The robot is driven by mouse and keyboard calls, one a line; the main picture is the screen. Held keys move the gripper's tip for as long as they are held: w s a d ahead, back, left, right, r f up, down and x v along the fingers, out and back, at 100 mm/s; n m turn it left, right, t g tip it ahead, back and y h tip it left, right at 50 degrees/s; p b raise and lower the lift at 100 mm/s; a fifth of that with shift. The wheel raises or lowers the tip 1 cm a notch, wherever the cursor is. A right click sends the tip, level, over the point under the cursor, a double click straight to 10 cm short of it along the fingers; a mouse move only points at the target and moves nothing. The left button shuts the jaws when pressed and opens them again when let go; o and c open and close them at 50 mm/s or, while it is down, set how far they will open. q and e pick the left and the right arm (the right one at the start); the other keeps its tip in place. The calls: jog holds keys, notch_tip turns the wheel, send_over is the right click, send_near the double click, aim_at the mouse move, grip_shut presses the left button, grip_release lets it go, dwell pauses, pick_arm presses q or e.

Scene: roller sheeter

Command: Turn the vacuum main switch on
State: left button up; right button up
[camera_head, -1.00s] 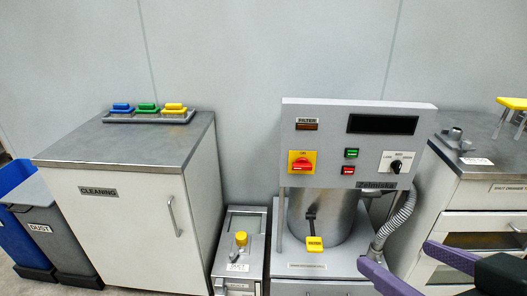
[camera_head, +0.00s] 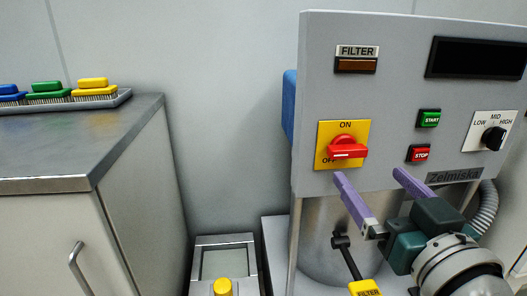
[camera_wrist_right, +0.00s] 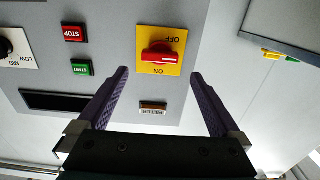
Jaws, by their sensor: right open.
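The vacuum main switch is a red rotary knob (camera_head: 347,149) on a yellow plate (camera_head: 328,130) on the front of the grey control panel. ON is printed at the top and OFF at the lower left. The knob's handle lies roughly level, with a white mark on its left part, near OFF. My right gripper (camera_head: 369,176) is open and empty, below and a little right of the knob, with no clear contact. In the right wrist view, the knob (camera_wrist_right: 158,56) shows upside down, ahead of and between the open fingers (camera_wrist_right: 160,73). My left gripper is out of view.
Green START (camera_head: 429,118) and red STOP (camera_head: 419,153) buttons sit right of the switch, with a black dial (camera_head: 493,138) farther right. A FILTER lamp (camera_head: 356,66) is above. Below, a yellow FILTER handle (camera_head: 364,288) is close to my right gripper. A cabinet (camera_head: 130,190) with brushes stands left.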

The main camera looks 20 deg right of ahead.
aim_at(351, 154)
jog(key=b+x, duration=0.1)
jog(key=x, duration=0.7)
jog(key=c, duration=1.2)
